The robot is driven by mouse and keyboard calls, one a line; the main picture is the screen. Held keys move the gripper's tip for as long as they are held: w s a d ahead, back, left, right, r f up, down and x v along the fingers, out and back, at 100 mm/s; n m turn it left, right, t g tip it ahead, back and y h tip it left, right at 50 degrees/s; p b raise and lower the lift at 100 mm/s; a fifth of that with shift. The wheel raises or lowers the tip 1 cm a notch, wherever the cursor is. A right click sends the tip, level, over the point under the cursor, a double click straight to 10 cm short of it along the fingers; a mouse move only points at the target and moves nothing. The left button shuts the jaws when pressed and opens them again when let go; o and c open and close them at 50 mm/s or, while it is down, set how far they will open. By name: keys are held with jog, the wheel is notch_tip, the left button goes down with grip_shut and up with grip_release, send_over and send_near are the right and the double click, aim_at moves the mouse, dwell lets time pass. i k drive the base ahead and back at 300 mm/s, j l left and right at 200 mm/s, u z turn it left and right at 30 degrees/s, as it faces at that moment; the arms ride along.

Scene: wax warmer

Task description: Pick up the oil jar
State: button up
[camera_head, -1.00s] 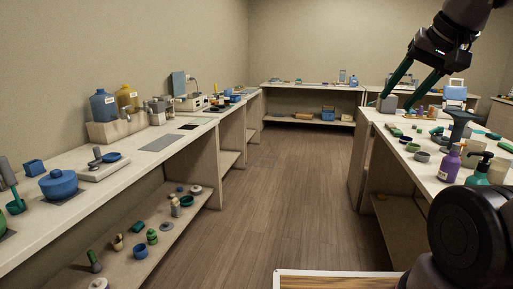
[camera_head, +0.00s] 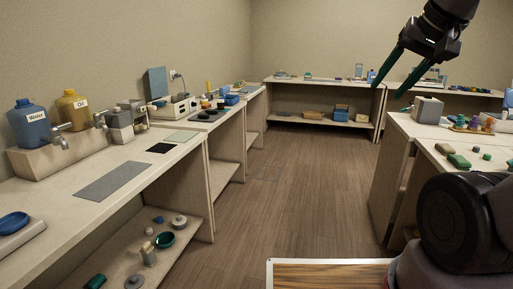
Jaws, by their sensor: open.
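A grey tap at the stand's front partly covers the oil jar's base. My gripper (camera_head: 392,76) is at the upper right, high in the air, with its two dark green fingers apart and nothing between them. It is far from the oil jar.
The left counter (camera_head: 60,208) holds a grey mat (camera_head: 112,181), grey boxes (camera_head: 120,124) and a white device (camera_head: 174,108). The right table (camera_head: 430,134) carries several small items. The wooden floor (camera_head: 290,190) between the counters is clear. A back counter closes the far end.

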aim_at(220, 106)
jog(key=i, duration=1)
jog(key=i+l+u, duration=0.1)
jog(key=i, duration=0.9)
jog(key=i+l+u, duration=0.15)
jog(key=i+u, duration=0.3)
jog(key=i+l+u, duration=0.3)
jog(key=i+u, duration=0.15)
jog(key=i+l+u, duration=0.9)
jog(key=l, duration=0.2)
jog(key=k, duration=0.1)
